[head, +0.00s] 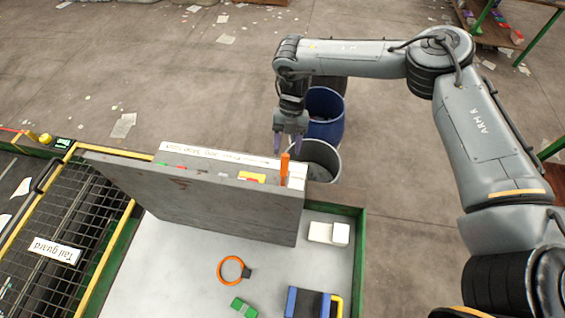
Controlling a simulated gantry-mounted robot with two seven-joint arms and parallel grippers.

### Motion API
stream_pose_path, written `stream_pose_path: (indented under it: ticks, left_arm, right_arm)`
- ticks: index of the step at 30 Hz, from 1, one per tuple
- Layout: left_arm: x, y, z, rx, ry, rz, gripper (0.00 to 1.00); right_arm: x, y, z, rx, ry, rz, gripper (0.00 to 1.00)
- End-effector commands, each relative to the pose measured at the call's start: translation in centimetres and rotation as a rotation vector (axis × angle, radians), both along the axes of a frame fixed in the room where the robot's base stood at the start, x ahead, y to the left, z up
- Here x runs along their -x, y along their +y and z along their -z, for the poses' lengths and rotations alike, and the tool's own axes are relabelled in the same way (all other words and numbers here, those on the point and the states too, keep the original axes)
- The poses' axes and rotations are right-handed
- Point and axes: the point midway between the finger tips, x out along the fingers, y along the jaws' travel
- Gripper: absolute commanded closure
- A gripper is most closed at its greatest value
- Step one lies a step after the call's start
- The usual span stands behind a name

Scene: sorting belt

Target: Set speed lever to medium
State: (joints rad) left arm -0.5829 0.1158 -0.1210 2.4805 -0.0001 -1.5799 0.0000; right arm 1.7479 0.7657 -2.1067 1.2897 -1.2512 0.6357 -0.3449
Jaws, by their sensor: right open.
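The speed lever looks to be the upright orange handle (284,168) at the right end of the grey control panel (200,195). A white label strip (215,157) runs along the panel's back edge; its writing is too small to read, so I cannot tell the lever's setting. My right gripper (289,150) is open and points down, close behind the orange handle in the picture. I cannot tell whether it touches the handle. My left gripper is not in view.
A blue barrel (325,113) and a grey bin (322,160) stand behind the panel. An orange ring (231,269), a green block (243,307), white blocks (328,233) and a blue-and-yellow item (312,303) lie on the white table.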

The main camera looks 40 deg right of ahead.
Motion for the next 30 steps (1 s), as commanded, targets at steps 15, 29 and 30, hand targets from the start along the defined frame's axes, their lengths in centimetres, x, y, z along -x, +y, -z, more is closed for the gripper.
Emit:
stream_pose_path:
  ticks: [15,29,30]
  left_arm:
    - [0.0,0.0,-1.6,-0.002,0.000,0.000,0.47]
    - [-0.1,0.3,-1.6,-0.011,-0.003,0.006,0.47]
    - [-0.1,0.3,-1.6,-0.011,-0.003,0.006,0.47]
  right_arm:
    - [1.6,2.2,6.2,0.001,0.001,0.000,0.47]
    - [1.7,2.4,6.7,0.001,-0.001,0.000,0.56]
    - [1.7,2.4,6.7,0.001,-0.001,0.000,0.63]
